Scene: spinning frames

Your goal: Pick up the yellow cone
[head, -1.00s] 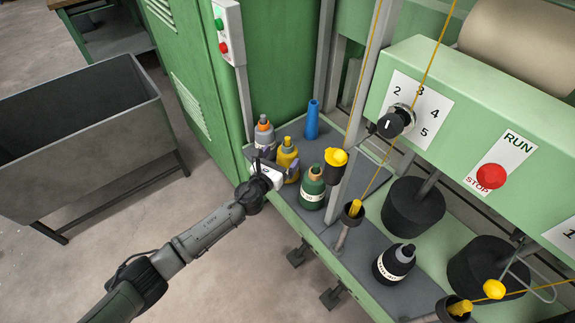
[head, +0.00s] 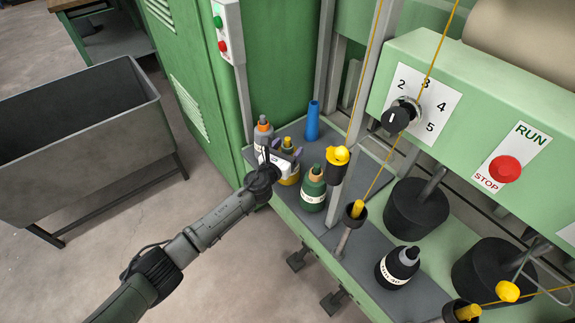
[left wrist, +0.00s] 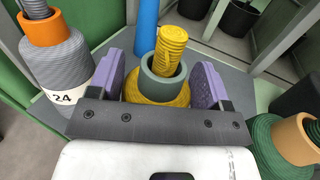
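The yellow cone (head: 290,179) stands upright on the grey shelf, partly hidden behind my left gripper in the head view. In the left wrist view the yellow cone (left wrist: 171,47) shows a grey collar and a ridged yellow top. My left gripper (head: 286,153) is open, with one purple finger on each side of the cone. In the left wrist view, gaps show between the fingers of my left gripper (left wrist: 161,80) and the collar. Contact lower down cannot be told. My right gripper is not in view.
A grey cone with an orange top (head: 263,133) stands close at left, and a green cone (head: 312,189) close at right. A blue tube (head: 312,121) stands behind. A metal post (head: 352,130) with a yellow-capped cup (head: 338,157) rises right of them. A black cone (head: 397,265) stands farther right.

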